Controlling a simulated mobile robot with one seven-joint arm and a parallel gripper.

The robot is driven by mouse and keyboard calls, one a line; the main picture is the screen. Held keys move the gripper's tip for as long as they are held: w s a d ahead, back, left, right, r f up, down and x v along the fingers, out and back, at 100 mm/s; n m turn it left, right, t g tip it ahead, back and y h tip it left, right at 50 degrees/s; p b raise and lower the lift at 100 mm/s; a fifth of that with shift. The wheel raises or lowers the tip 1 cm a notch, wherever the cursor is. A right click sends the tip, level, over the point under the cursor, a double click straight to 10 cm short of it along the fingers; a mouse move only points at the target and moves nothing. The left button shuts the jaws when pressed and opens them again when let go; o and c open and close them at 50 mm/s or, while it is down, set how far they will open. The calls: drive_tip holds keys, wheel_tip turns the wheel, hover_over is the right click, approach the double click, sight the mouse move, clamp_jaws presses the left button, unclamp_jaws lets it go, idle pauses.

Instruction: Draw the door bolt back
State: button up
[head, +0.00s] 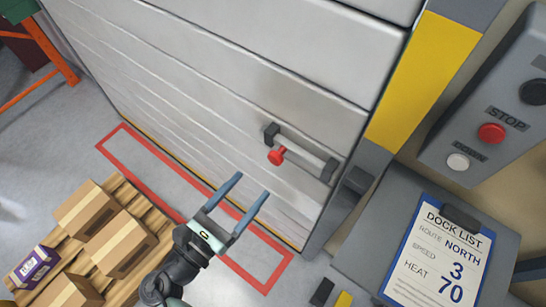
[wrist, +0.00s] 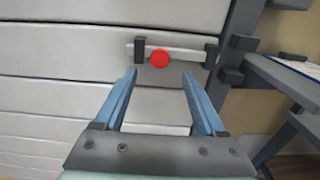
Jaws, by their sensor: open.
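The door bolt (head: 306,157) is a grey bar in dark brackets near the right edge of the grey slatted door (head: 240,90). Its red knob (head: 277,155) sits toward the left end of the bar. In the wrist view the bolt (wrist: 185,54) runs level across the door, and the red knob (wrist: 160,58) shows above and between my fingertips. A dark keeper (head: 357,180) stands on the frame to the right of the bolt. My gripper (head: 253,186) is open and empty, its blue fingers pointing toward the door, apart from the knob.
Cardboard boxes (head: 122,244) stand on a pallet at the lower left. A red outline (head: 262,288) marks the floor before the door. A control box (head: 490,110) and a desk with a clipboard (head: 438,260) stand to the right.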

sight(273, 161)
drive_tip(key=p+x, duration=0.1)
drive_tip(key=x, duration=0.7)
drive_tip(key=shift+w+d, duration=0.15)
clamp_jaws()
idle(1.1)
